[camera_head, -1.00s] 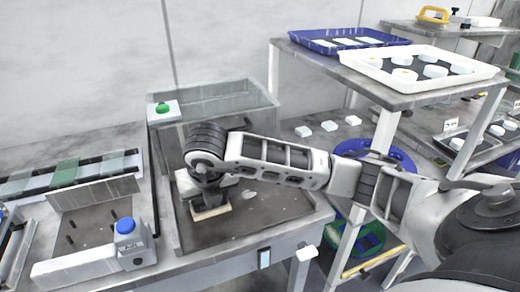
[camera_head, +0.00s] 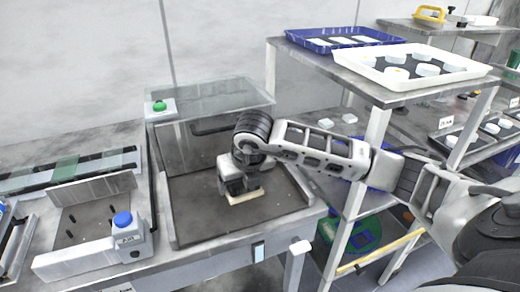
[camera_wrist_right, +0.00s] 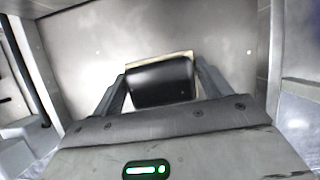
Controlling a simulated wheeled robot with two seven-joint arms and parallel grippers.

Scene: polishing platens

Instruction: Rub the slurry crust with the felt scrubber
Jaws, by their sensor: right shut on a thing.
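My right gripper (camera_head: 240,188) is shut on the felt scrubber (camera_head: 246,197) and holds it low over the dark, shallow tray (camera_head: 200,222) on the bench. The scrubber has a pale pad underneath. In the right wrist view its black handle (camera_wrist_right: 162,84) sits between the two fingers, with a cream pad edge beyond it. The pad appears to be at the tray floor, but I cannot tell if it touches. I make out no clear slurry crust now; only small pale specks show in the wrist view, and the gripper hides part of the floor. My left gripper is not in view.
A clear guard (camera_head: 215,95) and a green button box (camera_head: 161,109) stand behind the tray. A shelf with a white tray (camera_head: 385,82) and a blue tray (camera_head: 315,44) rises at right, close to my right arm.

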